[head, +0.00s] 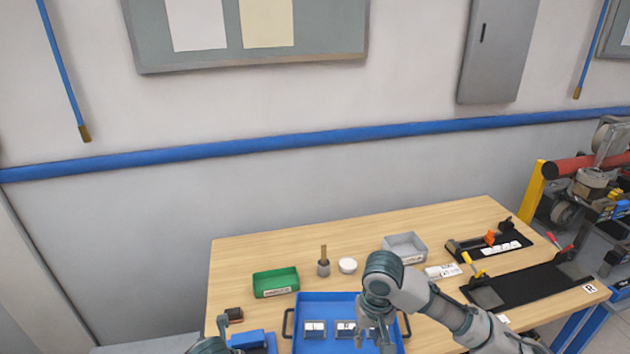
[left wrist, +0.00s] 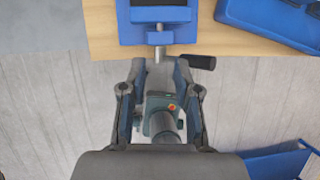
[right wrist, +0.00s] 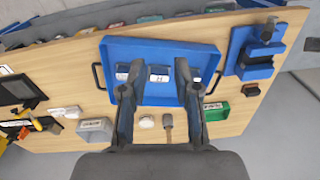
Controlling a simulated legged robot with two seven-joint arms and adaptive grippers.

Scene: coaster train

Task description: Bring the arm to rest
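My right arm comes in from the lower right in the head view, and its gripper (head: 376,335) hangs over the blue tray (head: 325,299). In the right wrist view the right gripper (right wrist: 155,75) is open, its fingers apart over the tray (right wrist: 115,48) with nothing between them. My left gripper shows only in part at the bottom edge of the head view. In the left wrist view the left gripper (left wrist: 160,68) is open, at the table's front edge. A blue vise-like fixture (left wrist: 158,15) lies just beyond its fingertips, a metal rod pointing between them; contact is unclear.
The tray holds small metal pieces with white labels. Behind it on the wooden table (head: 240,252) are a green bin (head: 276,282), a brush-like tool (head: 323,264), a white round item (head: 348,265) and a grey bin (head: 405,246). Black tool mats (head: 525,287) lie at right.

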